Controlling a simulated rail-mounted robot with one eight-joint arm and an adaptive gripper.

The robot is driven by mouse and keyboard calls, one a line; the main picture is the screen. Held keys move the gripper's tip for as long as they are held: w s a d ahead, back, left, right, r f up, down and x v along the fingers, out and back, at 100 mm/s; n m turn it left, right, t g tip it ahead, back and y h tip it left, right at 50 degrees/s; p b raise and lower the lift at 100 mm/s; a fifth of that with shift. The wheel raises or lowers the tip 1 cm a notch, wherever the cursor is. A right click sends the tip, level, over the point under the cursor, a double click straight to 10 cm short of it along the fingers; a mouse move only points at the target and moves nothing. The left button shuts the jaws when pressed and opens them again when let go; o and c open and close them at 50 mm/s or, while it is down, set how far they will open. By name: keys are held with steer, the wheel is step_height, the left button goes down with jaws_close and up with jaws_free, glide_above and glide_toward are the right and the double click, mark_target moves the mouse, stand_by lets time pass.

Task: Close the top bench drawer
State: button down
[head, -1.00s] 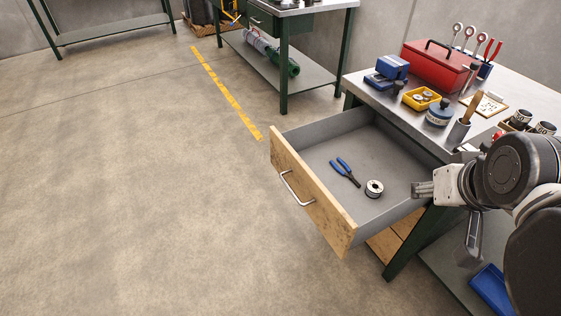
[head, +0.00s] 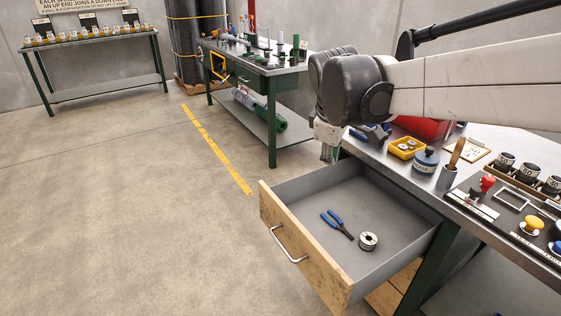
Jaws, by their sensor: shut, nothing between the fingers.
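The top bench drawer (head: 396,191) stands pulled well out from under the workbench top (head: 452,200). It has a wooden front (head: 308,262) with a metal bar handle (head: 288,246), facing the open floor. Blue-handled pliers (head: 337,223) and a small wire spool (head: 368,241) lie inside on its grey bottom. My gripper (head: 327,153) is shut and empty, pointing down above the far side of the drawer near the bench edge. It appears apart from the drawer. My arm hides part of the bench's far end.
On the bench stand a yellow bin (head: 406,148), a blue-grey tin (head: 425,160), a brush in a cup (head: 449,175) and a control panel (head: 500,216). A red toolbox (head: 420,127) is partly hidden. A second green bench (head: 250,65) stands behind. The floor (head: 120,220) before the drawer is clear.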

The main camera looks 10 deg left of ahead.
steer(key=w+a+f+n+h+b, duration=0.1)
steer(key=w+a+f+n, duration=0.25)
steer(key=a+f, duration=0.5)
steer(key=w+a+f+n+g+h, duration=0.1)
steer(key=w+a+f+n, duration=0.35)
steer(key=a, duration=0.65)
steer(key=w+a+f+n+h+b, duration=0.15)
steer(key=a+f+n, duration=0.25)
steer(key=a+f, duration=0.5)
steer(key=b, duration=0.2)
glide_toward(261, 207)
step_height(261, 207, down, 4)
steer(key=s+a, duration=0.1)
steer(key=s, duration=0.1)
steer(key=shift+y, duration=0.45)
steer(key=w+d, duration=0.3)
steer(key=shift+b, duration=0.35)
steer(key=shift+w+d, duration=0.1)
